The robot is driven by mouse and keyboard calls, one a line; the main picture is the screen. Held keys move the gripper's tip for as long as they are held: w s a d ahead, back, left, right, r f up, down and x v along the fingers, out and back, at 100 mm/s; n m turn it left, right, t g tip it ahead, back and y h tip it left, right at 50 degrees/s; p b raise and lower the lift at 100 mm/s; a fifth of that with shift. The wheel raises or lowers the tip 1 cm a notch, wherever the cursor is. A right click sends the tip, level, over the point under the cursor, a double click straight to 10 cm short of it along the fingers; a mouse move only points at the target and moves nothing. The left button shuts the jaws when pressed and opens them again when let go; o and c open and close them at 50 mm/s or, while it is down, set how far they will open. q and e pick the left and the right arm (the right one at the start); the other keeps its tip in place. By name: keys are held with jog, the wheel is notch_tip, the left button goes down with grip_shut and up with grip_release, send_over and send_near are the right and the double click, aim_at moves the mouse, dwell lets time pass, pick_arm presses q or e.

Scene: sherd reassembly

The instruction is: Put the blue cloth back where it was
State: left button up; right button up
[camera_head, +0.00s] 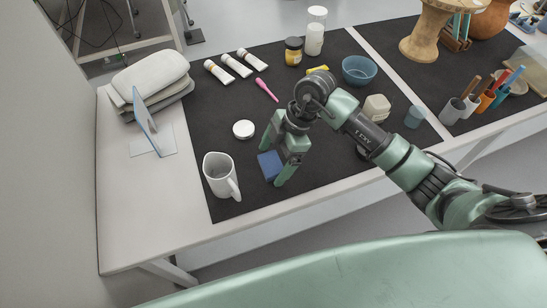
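The blue cloth (269,165) shows as a small, folded dark blue pad at the front of the black mat, right of the white mug. My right gripper (273,165) points down over it, its two green fingers spread apart with one at the cloth's far side and one at its near side. The near finger and the gripper body hide part of the cloth. I cannot tell whether the fingers press on the cloth or whether it is lifted off the mat. My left gripper is not in view.
A white mug (218,174) stands close left of the gripper, with a white round lid (243,129) behind it. A blue bowl (359,69), a sponge-like block (376,107) and a small cup (414,117) are at the right.

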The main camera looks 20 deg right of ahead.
jog(key=shift+r, duration=0.1)
jog(key=v, duration=1.2)
jog(key=shift+s, duration=0.1)
